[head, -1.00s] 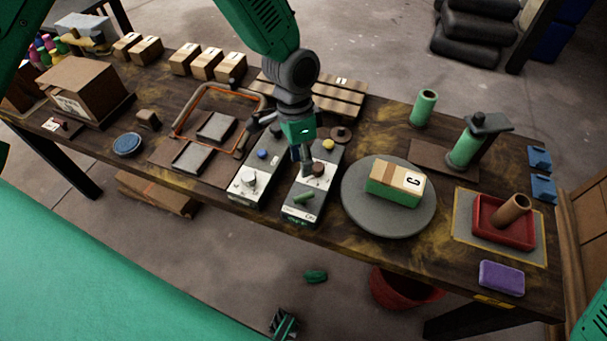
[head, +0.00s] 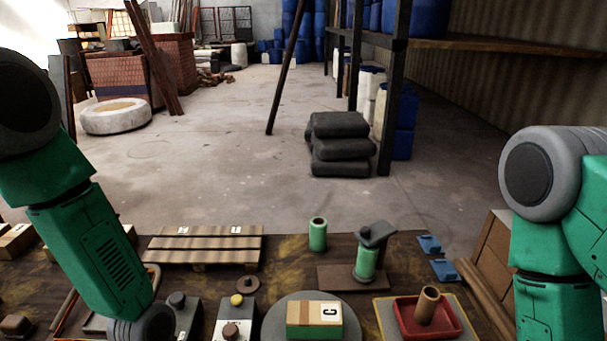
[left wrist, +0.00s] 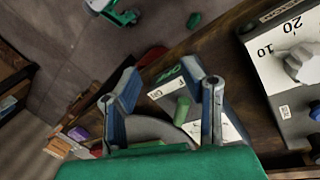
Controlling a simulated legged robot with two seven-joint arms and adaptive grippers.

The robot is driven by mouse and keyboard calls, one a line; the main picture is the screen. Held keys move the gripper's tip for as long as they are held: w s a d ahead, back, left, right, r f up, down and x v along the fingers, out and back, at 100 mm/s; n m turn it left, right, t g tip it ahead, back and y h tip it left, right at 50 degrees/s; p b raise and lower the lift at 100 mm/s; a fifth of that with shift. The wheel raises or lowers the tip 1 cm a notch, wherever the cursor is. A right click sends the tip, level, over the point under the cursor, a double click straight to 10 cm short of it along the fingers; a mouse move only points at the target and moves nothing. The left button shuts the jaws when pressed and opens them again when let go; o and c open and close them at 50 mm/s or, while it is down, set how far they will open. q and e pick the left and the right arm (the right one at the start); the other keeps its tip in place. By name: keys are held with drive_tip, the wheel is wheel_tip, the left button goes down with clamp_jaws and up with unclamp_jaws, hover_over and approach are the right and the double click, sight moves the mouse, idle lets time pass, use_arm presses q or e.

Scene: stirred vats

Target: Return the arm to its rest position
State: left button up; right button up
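My left arm (head: 95,260) comes in from the left in the head view and reaches down over the table; its gripper is hidden below the bottom edge. In the left wrist view my left gripper (left wrist: 170,82) is open, with its fingers apart and nothing held. A control box with a green handle (left wrist: 182,108) shows beyond and between the fingers. My right arm (head: 555,230) is bent at the right edge of the head view, and its gripper does not show there.
The table holds a grey turntable with a green-and-tan block (head: 314,318), a red tray (head: 445,326), a green cylinder (head: 318,236) and a slatted pallet (head: 203,247). A dial box (left wrist: 280,65) stands at right in the wrist view. Open floor lies beyond the table.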

use_arm(q)
drive_tip(key=s+a+f+n+t+y, duration=0.1)
drive_tip(key=s+a+f+n, duration=0.15)
drive_tip(key=s+a, duration=0.4)
drive_tip(key=s+a+f+n+y, duration=0.1)
drive_tip(key=s+a+f+n, duration=0.15)
drive_tip(key=s, duration=0.75)
drive_tip(key=w+d+f+b, duration=0.1)
drive_tip(key=w+f+b, duration=0.2)
drive_tip(key=f+b, duration=0.5)
drive_tip(key=shift+d+m+t+b, duration=0.3)
drive_tip(key=shift+t+b, duration=0.1)
drive_tip(key=shift+b, duration=0.55)
drive_tip(key=shift+a, duration=0.1)
